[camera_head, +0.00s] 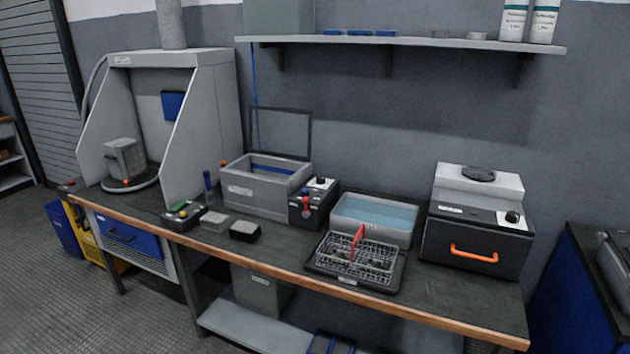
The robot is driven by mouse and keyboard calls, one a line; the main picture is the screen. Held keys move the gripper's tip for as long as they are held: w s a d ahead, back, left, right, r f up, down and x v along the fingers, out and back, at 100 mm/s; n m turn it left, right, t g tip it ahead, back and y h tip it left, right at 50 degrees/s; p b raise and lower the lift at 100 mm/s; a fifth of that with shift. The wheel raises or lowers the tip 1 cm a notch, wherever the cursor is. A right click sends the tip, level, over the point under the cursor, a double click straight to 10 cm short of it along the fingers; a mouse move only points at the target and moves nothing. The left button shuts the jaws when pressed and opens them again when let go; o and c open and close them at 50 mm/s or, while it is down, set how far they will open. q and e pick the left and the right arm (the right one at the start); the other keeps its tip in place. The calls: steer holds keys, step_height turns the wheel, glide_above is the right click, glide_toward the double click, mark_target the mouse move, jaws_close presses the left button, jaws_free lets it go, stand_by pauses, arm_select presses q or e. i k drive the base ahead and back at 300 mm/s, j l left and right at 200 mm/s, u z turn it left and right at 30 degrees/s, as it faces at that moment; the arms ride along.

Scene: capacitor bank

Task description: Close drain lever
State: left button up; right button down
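A small red lever (306,196) sits on the front of a dark control box (316,208), between a grey open-lidded tank (257,203) and a basin of blue liquid (374,214). It may be the drain lever, but no readable label confirms this. It is too small to tell whether it is open or closed. A larger red handle (356,243) rises upright from a wire basket (340,262) in front of the basin. Neither of my grippers shows in the head view.
The long dark bench (440,304) has a wooden front edge and some bare surface at front right. A black oven-like unit with an orange handle (473,254) stands at right. A shelf (400,42) hangs above.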

mark_target(306, 214)
steer(key=i+j+z, duration=0.15)
steer(key=i+j, duration=0.6)
steer(key=i+j+z, duration=0.2)
steer(key=i+j, duration=0.55)
steer(key=j, duration=0.1)
